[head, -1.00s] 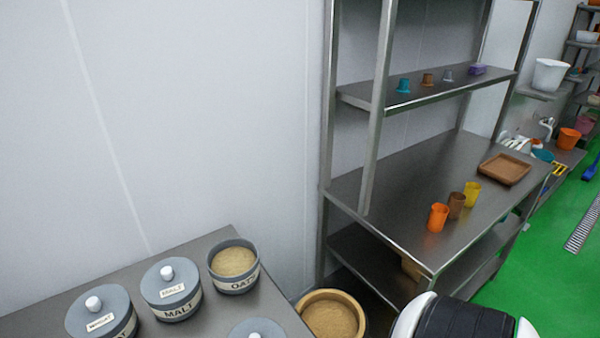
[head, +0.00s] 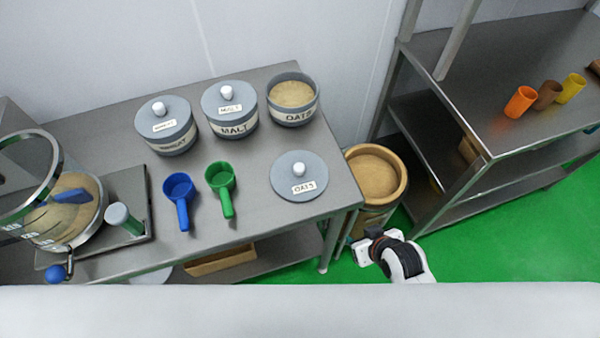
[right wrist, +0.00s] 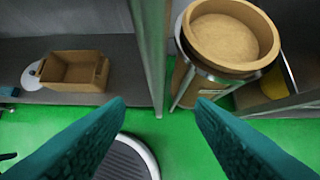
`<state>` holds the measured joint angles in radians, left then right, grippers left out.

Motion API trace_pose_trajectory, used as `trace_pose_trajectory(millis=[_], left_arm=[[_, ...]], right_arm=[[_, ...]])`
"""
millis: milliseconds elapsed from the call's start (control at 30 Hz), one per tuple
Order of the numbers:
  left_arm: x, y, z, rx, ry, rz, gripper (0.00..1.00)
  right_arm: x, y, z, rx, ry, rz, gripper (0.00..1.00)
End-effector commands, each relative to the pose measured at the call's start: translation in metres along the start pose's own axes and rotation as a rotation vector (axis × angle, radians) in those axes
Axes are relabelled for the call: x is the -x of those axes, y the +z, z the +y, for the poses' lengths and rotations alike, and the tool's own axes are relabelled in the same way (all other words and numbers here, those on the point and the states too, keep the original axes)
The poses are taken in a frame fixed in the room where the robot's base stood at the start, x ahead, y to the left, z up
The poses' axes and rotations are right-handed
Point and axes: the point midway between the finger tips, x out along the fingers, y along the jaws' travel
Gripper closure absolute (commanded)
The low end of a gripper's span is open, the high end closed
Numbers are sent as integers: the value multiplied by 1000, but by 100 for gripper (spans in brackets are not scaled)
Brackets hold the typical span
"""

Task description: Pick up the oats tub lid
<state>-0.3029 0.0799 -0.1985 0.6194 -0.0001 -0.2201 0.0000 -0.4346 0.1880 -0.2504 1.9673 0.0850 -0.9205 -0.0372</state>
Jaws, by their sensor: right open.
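The oats tub lid (head: 312,170), a grey disc with a white knob and an OATS label, lies flat on the steel table right of the scoops. The open oats tub (head: 292,113), full of pale grain, stands behind it. My right gripper (head: 350,247) is open and empty, off the table's front right corner, to the right of and nearer than the lid. Its teal fingers, spread apart, also show in the right wrist view (right wrist: 160,103); the lid is not in that view. My left gripper is not in view.
A blue scoop (head: 180,188) and a green scoop (head: 219,178) lie left of the lid. A round grain bin (head: 395,176) stands beside the table's right end.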

Motion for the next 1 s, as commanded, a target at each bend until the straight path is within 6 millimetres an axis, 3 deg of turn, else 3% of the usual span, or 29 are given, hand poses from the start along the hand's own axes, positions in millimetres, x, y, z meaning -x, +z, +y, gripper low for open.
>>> trace_pose_trajectory(millis=[200, 400, 600, 733, 1000], left_arm=[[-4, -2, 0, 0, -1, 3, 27], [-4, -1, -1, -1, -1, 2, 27], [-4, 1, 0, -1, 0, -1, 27], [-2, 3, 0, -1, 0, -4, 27], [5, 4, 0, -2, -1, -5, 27]], right_arm=[[65, 62, 18, 55, 45, -146, 50], [72, 113, 48, 139, 138, -397, 50], [84, 142, 68, 178, 200, -560, 50], [78, 154, 74, 181, 213, -597, 50], [41, 178, 86, 181, 213, -596, 50]])
